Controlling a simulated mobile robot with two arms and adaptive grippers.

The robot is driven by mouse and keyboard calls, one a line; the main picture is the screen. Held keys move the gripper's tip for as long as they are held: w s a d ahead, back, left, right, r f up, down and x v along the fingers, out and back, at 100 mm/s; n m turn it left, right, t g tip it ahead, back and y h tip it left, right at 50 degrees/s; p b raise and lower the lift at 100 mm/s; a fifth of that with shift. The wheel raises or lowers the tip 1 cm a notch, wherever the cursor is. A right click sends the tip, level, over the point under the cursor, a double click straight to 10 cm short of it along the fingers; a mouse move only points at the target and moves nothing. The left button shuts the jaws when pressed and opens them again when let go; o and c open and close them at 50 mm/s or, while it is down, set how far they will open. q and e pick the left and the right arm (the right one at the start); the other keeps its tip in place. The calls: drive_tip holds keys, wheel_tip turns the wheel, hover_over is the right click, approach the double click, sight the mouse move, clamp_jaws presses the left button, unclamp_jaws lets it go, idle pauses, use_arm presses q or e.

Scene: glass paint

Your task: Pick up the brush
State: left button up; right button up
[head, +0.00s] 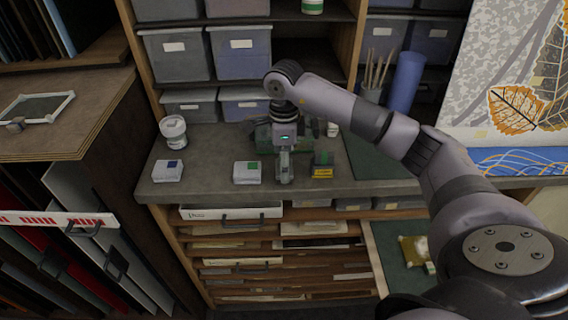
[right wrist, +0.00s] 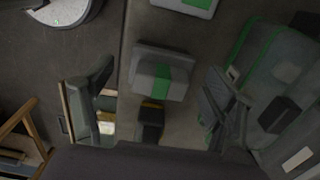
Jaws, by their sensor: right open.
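My right gripper (head: 284,176) points down just above the grey worktop (head: 215,146), between a white box with a green label (head: 247,172) and a dark block with a yellow label (head: 322,170). In the right wrist view the gripper (right wrist: 162,104) is open, its fingers apart. A grey block with a green band (right wrist: 147,78) lies below and between them, with a dark piece with a yellow edge (right wrist: 150,122) beside it. I cannot tell if either is a brush. Several thin brush-like sticks (head: 376,72) stand in a holder at the back. My left gripper is out of view.
A dark green-and-black case (head: 262,138) stands close behind the gripper. A white jar (head: 173,132) and a white box with a blue label (head: 167,171) stand to the left. Shelves with grey bins (head: 178,54) rise behind. A dark green mat (head: 375,160) lies to the right.

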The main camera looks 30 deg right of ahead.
drive_tip(key=shift+d+f, duration=0.1)
drive_tip(key=shift+f, duration=0.85)
drive_tip(key=c, duration=1.3)
